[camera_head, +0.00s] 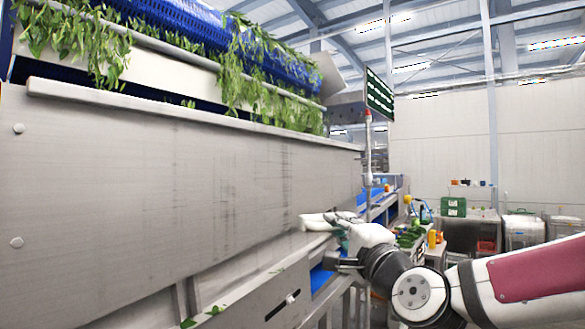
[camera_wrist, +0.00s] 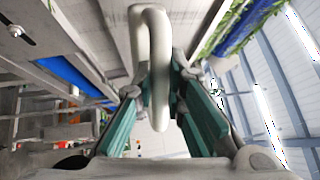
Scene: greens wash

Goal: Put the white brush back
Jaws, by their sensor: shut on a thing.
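The white brush (camera_head: 318,221) is beside the steel side panel of the wash machine in the head view, in my gripper (camera_head: 343,241). In the wrist view the brush (camera_wrist: 150,40) shows as a pale looped shape between the teal fingers of my gripper (camera_wrist: 160,88), which are shut on it. Its bristles cannot be made out in either view. No place that is clearly the brush's own can be picked out.
The large steel panel (camera_head: 190,180) fills the left, with leafy greens (camera_head: 250,80) hanging above it. A steel rail (camera_head: 270,295) with scattered leaves runs below. A green crate (camera_head: 453,206) and a yellow container (camera_head: 432,238) are at the right, behind my arm.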

